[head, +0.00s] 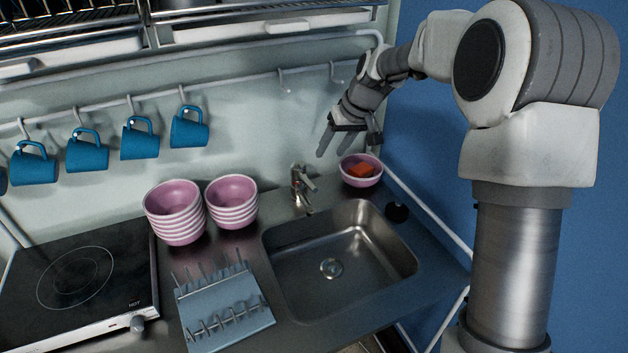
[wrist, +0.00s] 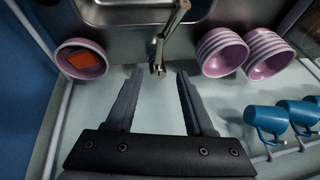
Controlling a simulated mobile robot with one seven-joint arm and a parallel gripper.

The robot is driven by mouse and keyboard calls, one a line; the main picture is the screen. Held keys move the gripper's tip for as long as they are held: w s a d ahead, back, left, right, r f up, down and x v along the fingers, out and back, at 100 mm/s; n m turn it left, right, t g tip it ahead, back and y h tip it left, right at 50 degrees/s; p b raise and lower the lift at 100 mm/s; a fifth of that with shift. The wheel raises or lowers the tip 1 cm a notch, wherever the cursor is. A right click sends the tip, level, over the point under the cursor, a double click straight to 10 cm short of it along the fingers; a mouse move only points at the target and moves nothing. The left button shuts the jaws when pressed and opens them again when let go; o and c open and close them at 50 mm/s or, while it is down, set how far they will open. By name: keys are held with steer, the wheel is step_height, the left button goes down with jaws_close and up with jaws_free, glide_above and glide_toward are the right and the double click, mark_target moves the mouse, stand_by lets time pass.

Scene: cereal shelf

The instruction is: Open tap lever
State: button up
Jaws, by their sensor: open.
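The tap (head: 299,183) stands at the back edge of the sink (head: 290,290), between the stacked bowls and a single bowl. Its lever (head: 309,184) is small in the head view, and I cannot tell its exact position. In the wrist view the tap (wrist: 168,40) shows at top centre, beyond my fingertips and roughly between them. My gripper (head: 345,143) is above and to the right of the tap in the head view, fingers pointing down. In the wrist view my gripper (wrist: 158,74) is open and empty, apart from the tap.
A pink bowl (head: 361,181) with an orange-red object (head: 361,170) stands right of the tap. Two stacks of pink bowls (head: 232,216) stand left. A blue dish rack (head: 222,305) lies beside the sink. Blue mugs (head: 190,130) hang from a rail (head: 227,85) on the wall.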

mark_target(312, 183)
steer(key=p+x, duration=0.1)
steer(key=x, duration=1.4)
steer(key=shift+f, duration=0.25)
jaws_close()
stand_by(0.7)
